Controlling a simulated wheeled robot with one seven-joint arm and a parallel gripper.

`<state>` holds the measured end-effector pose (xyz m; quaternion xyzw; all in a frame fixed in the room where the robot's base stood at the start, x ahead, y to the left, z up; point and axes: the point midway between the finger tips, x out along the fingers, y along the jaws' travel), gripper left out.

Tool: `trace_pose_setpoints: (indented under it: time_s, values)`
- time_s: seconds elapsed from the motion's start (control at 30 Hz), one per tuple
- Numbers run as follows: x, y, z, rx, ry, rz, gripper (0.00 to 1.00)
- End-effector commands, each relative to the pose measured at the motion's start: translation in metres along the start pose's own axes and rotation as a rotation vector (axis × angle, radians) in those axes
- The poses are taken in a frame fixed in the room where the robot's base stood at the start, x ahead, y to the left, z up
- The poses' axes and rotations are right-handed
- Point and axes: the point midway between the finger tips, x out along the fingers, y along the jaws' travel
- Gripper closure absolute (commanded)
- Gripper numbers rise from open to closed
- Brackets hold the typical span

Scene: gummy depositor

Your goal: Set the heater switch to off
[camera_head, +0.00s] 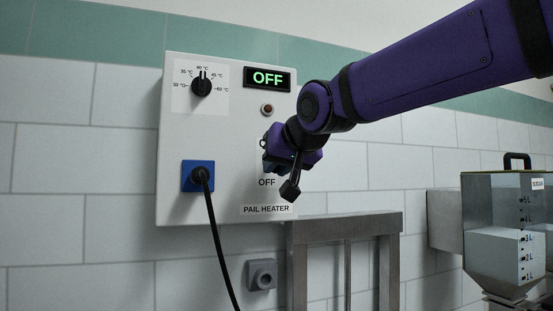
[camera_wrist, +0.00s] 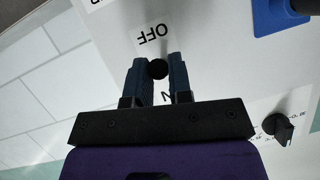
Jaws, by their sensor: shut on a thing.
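The pail heater box (camera_head: 180,130) is a pale panel on the tiled wall. Its display (camera_head: 267,79) reads OFF in green. The heater switch has a round black knob (camera_wrist: 157,69), seen between my fingertips in the wrist view, near the upside-down OFF label (camera_wrist: 155,36). Part of another label, a letter N (camera_wrist: 166,98), shows between the fingers. My gripper (camera_wrist: 158,73) is shut on the switch knob. In the head view my gripper (camera_head: 270,168) is in front of the panel's lower right, just above the OFF label (camera_head: 267,183), and hides the switch.
A temperature dial (camera_head: 202,85) is at the panel's upper left, with a dark red lamp (camera_head: 267,110) below the display. A black cable hangs from a blue socket (camera_head: 190,176). A metal frame (camera_head: 340,228) stands below right, and a clear hopper (camera_head: 505,230) at far right.

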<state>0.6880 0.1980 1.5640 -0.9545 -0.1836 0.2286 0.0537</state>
Motion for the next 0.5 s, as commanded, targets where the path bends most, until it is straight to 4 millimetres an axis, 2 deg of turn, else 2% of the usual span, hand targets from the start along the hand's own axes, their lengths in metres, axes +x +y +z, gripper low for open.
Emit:
trace_pose_setpoints:
  time_s: [0.5]
  values:
    - [0.0051, 0.0018, 0.0070, -0.019, 0.146, -0.021, 1.00]
